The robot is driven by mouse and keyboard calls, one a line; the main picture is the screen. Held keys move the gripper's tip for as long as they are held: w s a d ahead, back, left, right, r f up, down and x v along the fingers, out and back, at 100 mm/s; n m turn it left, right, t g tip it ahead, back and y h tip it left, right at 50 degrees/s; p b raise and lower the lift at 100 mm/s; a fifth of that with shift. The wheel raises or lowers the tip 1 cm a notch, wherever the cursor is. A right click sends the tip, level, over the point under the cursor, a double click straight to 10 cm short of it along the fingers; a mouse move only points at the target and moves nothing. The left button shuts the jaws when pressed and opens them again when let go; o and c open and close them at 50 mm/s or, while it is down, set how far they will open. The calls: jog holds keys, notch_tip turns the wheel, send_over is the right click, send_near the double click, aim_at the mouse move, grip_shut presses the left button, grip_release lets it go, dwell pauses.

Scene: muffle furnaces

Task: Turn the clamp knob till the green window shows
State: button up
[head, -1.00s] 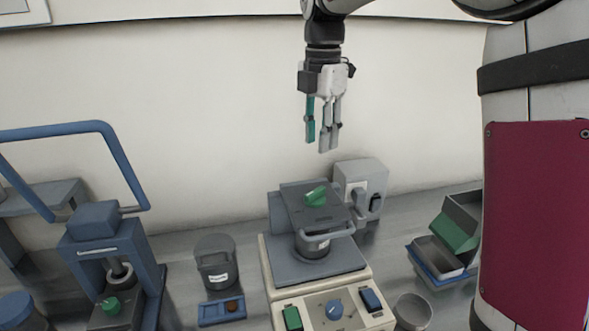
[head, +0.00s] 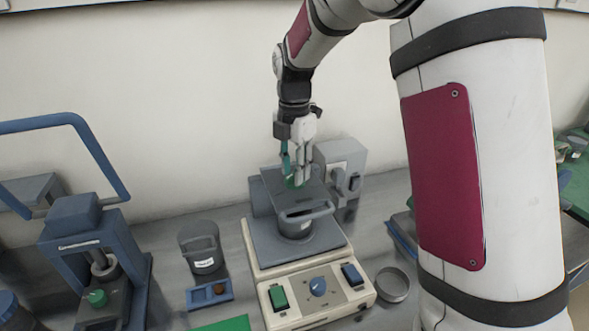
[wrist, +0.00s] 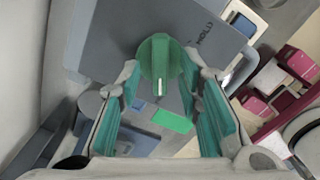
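The green clamp knob (head: 291,184) sits on the grey top plate (head: 318,195) of the cream-based machine, partly hidden by my fingers in the head view. In the wrist view the knob (wrist: 160,56) shows near the top middle, with a raised grip bar and lettering on the plate beside it. My gripper (head: 297,174) is down at the knob. Its green-padded fingers (wrist: 159,76) are apart, one on each side of the knob, with gaps visible. A bright green rectangle (wrist: 173,121) shows below the knob; I cannot tell whether it is the window.
The cream base (head: 318,313) has a green switch (head: 278,297), a blue dial (head: 317,287) and a blue switch (head: 352,274). A grey canister (head: 202,250) and a blue press (head: 84,245) stand left. A round dish (head: 392,286) lies right. A grey box (head: 343,165) stands behind.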

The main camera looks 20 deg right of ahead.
jog(key=shift+f, duration=0.4)
jog(key=shift+c, duration=0.6)
grip_shut()
